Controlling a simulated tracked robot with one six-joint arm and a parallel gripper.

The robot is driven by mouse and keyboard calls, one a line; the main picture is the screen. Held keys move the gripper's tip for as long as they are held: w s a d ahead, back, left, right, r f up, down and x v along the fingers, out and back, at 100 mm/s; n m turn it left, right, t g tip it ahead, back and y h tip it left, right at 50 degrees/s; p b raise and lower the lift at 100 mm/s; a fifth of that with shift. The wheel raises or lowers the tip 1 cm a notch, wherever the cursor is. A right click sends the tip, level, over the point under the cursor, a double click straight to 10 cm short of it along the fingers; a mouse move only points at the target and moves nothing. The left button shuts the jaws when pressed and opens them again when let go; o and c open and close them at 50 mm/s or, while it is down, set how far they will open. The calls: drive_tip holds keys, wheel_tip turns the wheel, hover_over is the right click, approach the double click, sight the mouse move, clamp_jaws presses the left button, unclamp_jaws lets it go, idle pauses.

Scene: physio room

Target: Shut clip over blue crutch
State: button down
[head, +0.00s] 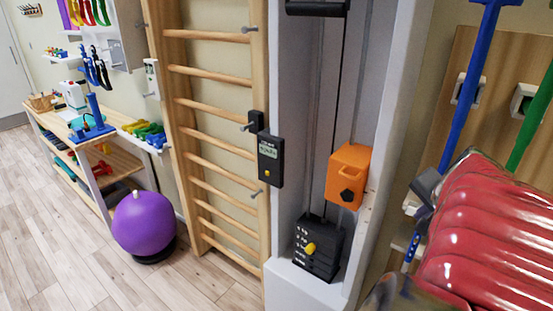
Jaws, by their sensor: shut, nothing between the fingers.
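The blue crutch (461,105) leans at a slight tilt against a wooden board at the right. Its shaft crosses a pale clip (468,88) on the board; I cannot tell whether the clip's latch is open or closed. My red ribbed arm cover fills the lower right and hides part of the crutch. What looks like my gripper (425,185), dark grey, shows at the cover's left edge, beside the lower crutch shaft and well below the clip. It is mostly hidden, and appears shut and empty. I cannot tell whether it touches the shaft.
A green crutch (532,120) stands to the right, by another clip (522,101). A pulley column with an orange box (348,176) and black weights (318,246) stands left of the board. Wall bars (212,110), a purple ball (143,225) and open floor lie further left.

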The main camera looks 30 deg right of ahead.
drive_tip(key=shift+v, duration=1.05)
